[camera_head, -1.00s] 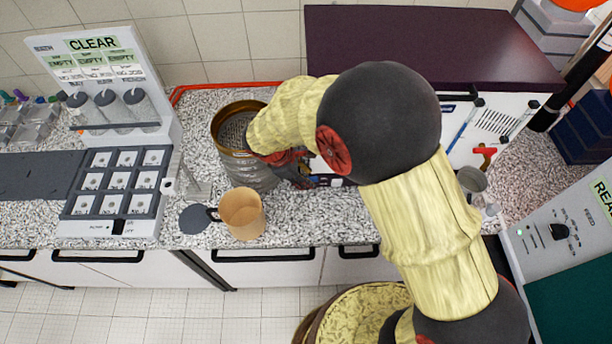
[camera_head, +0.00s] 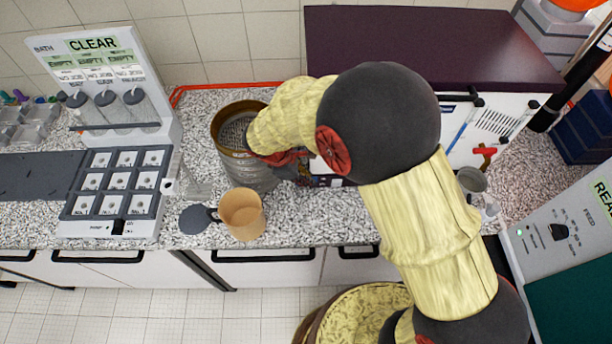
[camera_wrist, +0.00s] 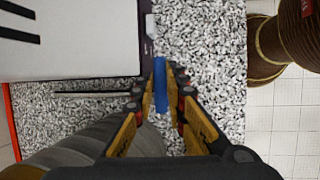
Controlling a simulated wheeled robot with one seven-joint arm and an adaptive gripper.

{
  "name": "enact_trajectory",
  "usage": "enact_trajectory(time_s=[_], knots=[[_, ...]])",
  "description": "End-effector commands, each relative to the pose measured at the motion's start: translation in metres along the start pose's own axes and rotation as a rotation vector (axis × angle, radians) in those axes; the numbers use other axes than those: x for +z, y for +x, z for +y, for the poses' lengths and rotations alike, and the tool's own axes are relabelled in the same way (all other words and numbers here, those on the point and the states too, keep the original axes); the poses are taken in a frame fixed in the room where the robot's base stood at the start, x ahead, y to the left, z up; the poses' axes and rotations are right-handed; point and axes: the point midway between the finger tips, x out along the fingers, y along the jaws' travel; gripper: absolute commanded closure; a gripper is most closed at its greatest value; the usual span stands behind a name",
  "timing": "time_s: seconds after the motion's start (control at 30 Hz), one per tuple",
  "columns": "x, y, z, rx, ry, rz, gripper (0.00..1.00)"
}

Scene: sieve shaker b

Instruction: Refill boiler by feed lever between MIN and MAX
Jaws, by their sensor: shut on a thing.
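My gripper (camera_wrist: 161,84) is shut on a slim blue bar (camera_wrist: 160,92) in the wrist view. The bar stands beside the corner of a white-sided unit (camera_wrist: 80,45). I cannot tell whether this bar is the feed lever. In the head view my gripper (camera_head: 298,168) is mostly hidden under my wrist, in front of the dark-topped white unit (camera_head: 430,45). That unit's front carries a blue rod (camera_head: 460,128) and a red handle (camera_head: 484,153). No MIN or MAX marks or water level can be read.
A brass-rimmed sieve stack (camera_head: 255,172) and a tan mug (camera_head: 242,213) stand left of my gripper on the speckled counter (camera_head: 300,220). A tester marked CLEAR (camera_head: 95,45) is further left. A panel with a FEED knob (camera_head: 558,232) is at right.

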Motion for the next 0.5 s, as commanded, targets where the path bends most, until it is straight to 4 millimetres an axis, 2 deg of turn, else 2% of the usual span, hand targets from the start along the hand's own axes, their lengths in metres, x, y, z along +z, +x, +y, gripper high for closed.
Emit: enact_trajectory(time_s=[0.27, 0.5], knots=[[-0.0001, -0.0002, -0.0003, -0.009, 0.020, -0.005, 1.00], [-0.0008, -0.0015, -0.0026, -0.053, 0.129, -0.028, 1.00]])
